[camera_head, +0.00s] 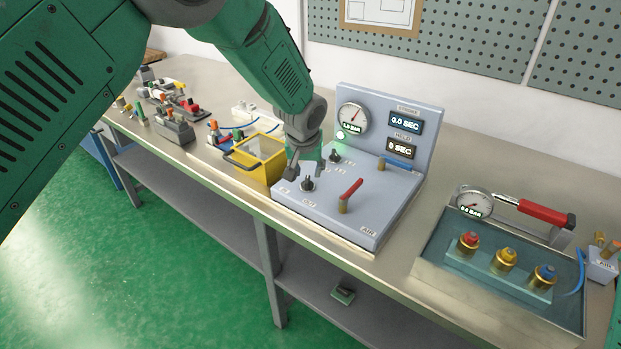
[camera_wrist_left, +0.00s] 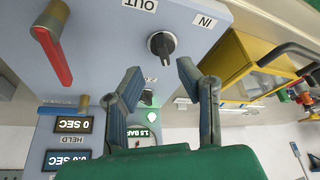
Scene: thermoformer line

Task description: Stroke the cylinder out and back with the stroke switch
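The stroke switch (camera_head: 308,184) is a black knob on the grey-blue control panel (camera_head: 335,215). In the left wrist view the switch (camera_wrist_left: 161,45) sits between the printed labels OUT and IN. My left gripper (camera_head: 304,168) is over the panel at the switch. In the left wrist view its two fingers (camera_wrist_left: 160,68) are apart, with the switch just beyond the tips and nothing between them. I cannot tell whether a fingertip touches the knob. I cannot clearly make out the cylinder. My right gripper is not in view.
A red lever (camera_head: 350,194), a blue lever (camera_head: 395,162) and a second black knob (camera_head: 335,156) are on the panel. A gauge (camera_head: 354,118) and displays reading 0.0 SEC and 0 SEC stand behind. A yellow bin (camera_head: 252,160) is left, a water tray (camera_head: 428,270) right.

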